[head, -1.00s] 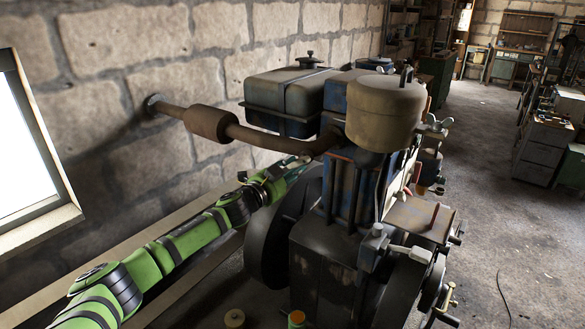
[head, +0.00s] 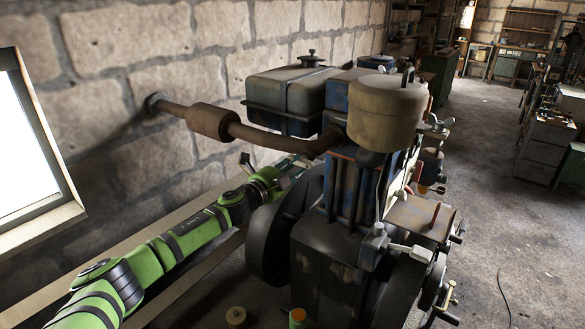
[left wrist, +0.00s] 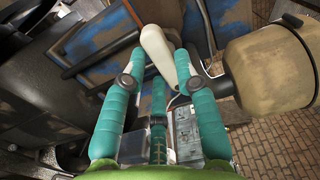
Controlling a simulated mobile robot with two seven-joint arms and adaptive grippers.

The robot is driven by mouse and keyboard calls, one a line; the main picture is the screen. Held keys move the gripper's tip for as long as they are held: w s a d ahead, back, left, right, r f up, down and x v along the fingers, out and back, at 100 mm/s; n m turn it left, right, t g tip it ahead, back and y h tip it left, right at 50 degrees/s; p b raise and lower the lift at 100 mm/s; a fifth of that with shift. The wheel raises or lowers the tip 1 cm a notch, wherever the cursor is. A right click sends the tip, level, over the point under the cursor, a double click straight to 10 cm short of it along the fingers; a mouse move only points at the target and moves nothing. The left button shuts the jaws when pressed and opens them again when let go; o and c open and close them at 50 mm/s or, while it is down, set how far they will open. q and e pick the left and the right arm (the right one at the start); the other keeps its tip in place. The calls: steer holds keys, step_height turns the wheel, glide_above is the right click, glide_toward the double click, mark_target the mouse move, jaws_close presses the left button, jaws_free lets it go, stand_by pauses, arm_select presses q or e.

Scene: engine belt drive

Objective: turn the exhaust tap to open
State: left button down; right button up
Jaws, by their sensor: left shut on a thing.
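My left gripper (head: 297,163) reaches in below the brown exhaust pipe (head: 270,138), beside the blue engine (head: 343,190). Its teal fingertips (left wrist: 158,58) are closed around a cream, rounded handle (left wrist: 156,42) in the left wrist view, which looks like the tap's handle. The handle lies between the fingers and points up and slightly left in that view. The tap's body is hidden, and its setting cannot be told. My right gripper is not in view.
The brown exhaust pipe runs to the stone wall (head: 110,60) just above my left forearm. A dark flywheel (head: 272,245) stands close below the gripper. A tank (head: 285,95) and a tan canister (head: 385,110) sit on top. Open floor (head: 500,230) lies to the right.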

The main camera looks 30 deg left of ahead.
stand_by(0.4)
arm_select(q)
steer(key=c, duration=0.9)
jaws_free()
steer(key=shift+c, duration=0.2)
steer(key=s+a, duration=0.1)
steer(key=s, duration=1.1)
steer(key=shift+a, duration=0.3)
